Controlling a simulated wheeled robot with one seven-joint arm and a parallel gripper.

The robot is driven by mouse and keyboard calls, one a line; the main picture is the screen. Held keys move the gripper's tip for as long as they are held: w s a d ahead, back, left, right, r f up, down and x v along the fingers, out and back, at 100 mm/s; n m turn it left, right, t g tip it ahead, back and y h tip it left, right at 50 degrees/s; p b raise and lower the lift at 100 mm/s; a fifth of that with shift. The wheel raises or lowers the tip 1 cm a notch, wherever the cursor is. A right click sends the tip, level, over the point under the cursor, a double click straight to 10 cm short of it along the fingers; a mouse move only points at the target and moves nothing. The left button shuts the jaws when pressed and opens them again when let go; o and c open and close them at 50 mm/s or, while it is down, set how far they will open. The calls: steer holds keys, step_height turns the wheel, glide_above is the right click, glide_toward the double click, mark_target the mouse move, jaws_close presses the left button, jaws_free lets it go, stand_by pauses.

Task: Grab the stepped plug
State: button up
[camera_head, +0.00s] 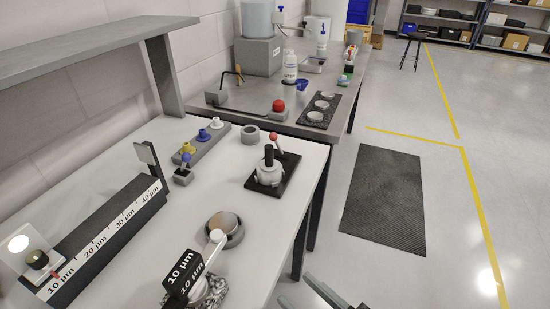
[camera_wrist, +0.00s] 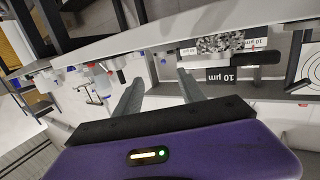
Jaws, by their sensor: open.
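I cannot tell for certain which piece is the stepped plug. In the head view, a small dark round piece (camera_head: 37,259) with a tan top sits at the near left end of the scale rail (camera_head: 110,228), by a clear plate. A grey round body with a black post (camera_head: 269,155) stands upright on a black base plate. My gripper (camera_wrist: 158,80) is open and empty in the wrist view, its two grey fingers spread apart below the table's edge as pictured. In the head view, grey parts of it show at the bottom edge, right of the white table, touching nothing visible.
A shelf (camera_head: 80,52) overhangs the back left. Floor to the right is open, with a dark mat (camera_head: 384,194).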

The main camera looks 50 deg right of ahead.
steer(key=w+d+r+m+h+p, duration=0.1)
steer(key=w+d+r+p, duration=0.1)
steer(key=w+d+r, duration=0.3)
steer(key=w+d+r+m+h+p, duration=0.1)
steer(key=w+d, duration=0.2)
steer(key=w, duration=0.4)
steer(key=w+d+r+h+p, duration=0.2)
steer(key=w+d+r, duration=0.15)
steer(key=w, duration=0.25)
steer(key=m+g, duration=0.2)
steer(key=g, duration=0.3)
glide_toward(271, 161)
steer(key=w+d, duration=0.1)
steer(key=w, duration=0.2)
steer(key=shift+w+d+f+y+p, duration=0.15)
steer(key=shift+f+p, duration=0.1)
steer(key=shift+f, duration=0.05)
steer(key=shift+w+d+f+y+p, duration=0.1)
steer(key=shift+w+f+y+p, duration=0.1)
steer(key=shift+f, duration=0.1)
steer(key=shift+d+p+x, duration=0.2)
steer(key=shift+p+x, duration=0.4)
steer(key=shift+x, duration=2.95)
steer(key=shift+s, duration=0.15)
steer(key=shift+c, duration=0.5)
steer(key=shift+f, duration=0.1)
jaws_close()
